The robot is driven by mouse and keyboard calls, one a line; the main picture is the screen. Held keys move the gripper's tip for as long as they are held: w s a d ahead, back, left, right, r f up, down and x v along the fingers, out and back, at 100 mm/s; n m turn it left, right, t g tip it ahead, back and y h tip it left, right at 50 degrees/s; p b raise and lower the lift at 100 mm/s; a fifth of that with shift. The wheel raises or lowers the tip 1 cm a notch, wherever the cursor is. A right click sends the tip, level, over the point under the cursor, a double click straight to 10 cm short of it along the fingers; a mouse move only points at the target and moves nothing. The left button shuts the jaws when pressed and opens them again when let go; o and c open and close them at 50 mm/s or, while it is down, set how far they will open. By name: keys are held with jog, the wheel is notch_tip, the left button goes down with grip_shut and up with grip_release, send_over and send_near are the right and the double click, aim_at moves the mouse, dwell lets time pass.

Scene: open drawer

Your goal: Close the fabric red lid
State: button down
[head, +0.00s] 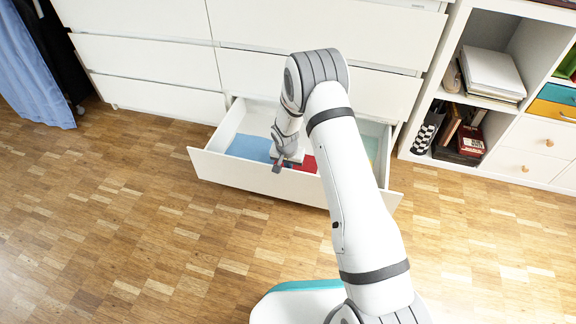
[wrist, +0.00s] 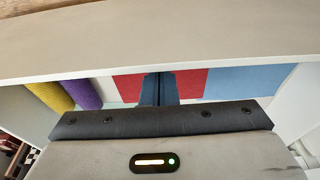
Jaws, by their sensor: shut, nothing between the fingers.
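A low white drawer (head: 230,173) stands open. Red fabric (head: 309,163) lies inside it behind the front panel, partly hidden by my arm. It also shows in the wrist view (wrist: 190,84), on both sides of my fingers. I cannot make out a separate lid. My gripper (head: 277,167) is at the drawer's front panel, left of the red fabric in the head view. In the wrist view its dark fingers (wrist: 158,90) are together and empty, in front of the red fabric. I cannot tell whether they touch it.
Blue fabric (head: 247,148) lies beside the red. Purple (wrist: 83,93) and yellow (wrist: 50,94) rolls lie at the other side. The drawer's front panel (wrist: 160,40) runs close by my fingers. An open shelf (head: 492,105) stands right; the wooden floor (head: 130,200) is clear.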

jog(key=shift+w, duration=0.15)
jog(key=shift+w+d+f, duration=0.25)
jog(key=shift+w, duration=0.35)
jog(key=s+d+r+p, duration=0.2)
jog(key=s+r+p, duration=0.35)
jog(key=r, duration=1.05)
jog(key=s+d+r+n+p, duration=0.1)
jog(key=s+d+r+p, duration=0.2)
jog(key=r+p, duration=1)
jog(key=s+d+r+p, duration=0.2)
jog(key=s+r+p, duration=0.15)
jog(key=r, duration=1.65)
jog(key=s+d+r+n+p, duration=0.1)
jog(key=s+d+r+p, duration=0.1)
jog(key=s+r+p, duration=0.7)
jog(key=s+d+r+n+p, duration=0.1)
jog(key=s+d+r+p, duration=0.1)
jog(key=s+r+p, duration=0.6)
jog(key=s+r, duration=0.7)
jog(key=r, duration=0.4)
jog(key=shift+d+r+n+y+p, duration=0.2)
jog(key=shift+r+n+y+p, duration=0.1)
jog(key=shift+r+y+p, duration=0.1)
jog(key=shift+w, duration=0.1)
